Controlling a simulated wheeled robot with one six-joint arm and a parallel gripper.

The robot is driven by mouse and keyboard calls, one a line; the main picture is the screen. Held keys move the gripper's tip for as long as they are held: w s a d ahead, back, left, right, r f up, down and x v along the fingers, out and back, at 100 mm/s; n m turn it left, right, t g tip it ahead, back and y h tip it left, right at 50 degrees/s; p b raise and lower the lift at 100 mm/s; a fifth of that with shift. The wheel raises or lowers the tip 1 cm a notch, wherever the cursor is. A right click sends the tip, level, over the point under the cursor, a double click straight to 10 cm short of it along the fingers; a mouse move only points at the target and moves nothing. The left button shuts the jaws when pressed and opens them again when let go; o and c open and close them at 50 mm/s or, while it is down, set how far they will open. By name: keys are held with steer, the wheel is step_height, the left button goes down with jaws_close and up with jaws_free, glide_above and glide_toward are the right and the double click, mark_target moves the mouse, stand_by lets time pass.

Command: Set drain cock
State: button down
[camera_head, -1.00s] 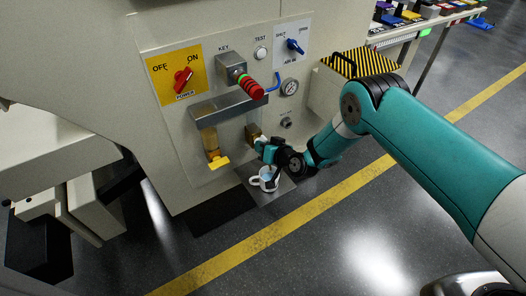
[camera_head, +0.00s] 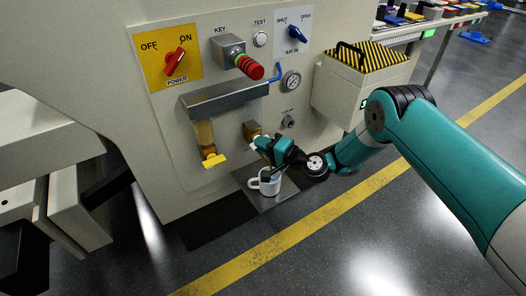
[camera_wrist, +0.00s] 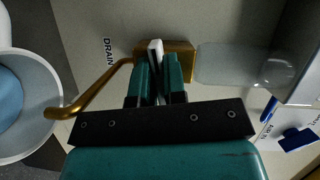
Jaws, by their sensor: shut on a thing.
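The drain cock's brass body (camera_wrist: 182,62) sits on the pale panel by the word DRAIN in the wrist view, with a curved brass spout (camera_wrist: 90,98) reaching left. In the head view the brass body (camera_head: 252,130) shows low on the machine front. My gripper (camera_wrist: 158,72) is shut on the cock's white handle (camera_wrist: 156,47), between its teal fingers. In the head view my gripper (camera_head: 262,145) covers most of the cock. A white mug (camera_head: 266,184) stands below on a small metal shelf; the wrist view shows blue inside this mug (camera_wrist: 22,95).
A glass tube (camera_head: 204,134) with a yellow tap (camera_head: 214,160) is left of the cock. A red-and-green key handle (camera_head: 249,67) sticks out above. A striped-lid box (camera_head: 362,80) juts out at right, near my arm. Floor in front is open.

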steer(key=shift+w+m+y+b, duration=0.1)
steer(key=shift+m+y+b, duration=0.3)
steer(key=shift+m+b, duration=0.5)
steer(key=shift+m+t, duration=0.3)
steer(key=c, duration=1.2)
jaws_free()
steer(key=shift+p+v, duration=8.75)
steer(key=shift+p, duration=3.75)
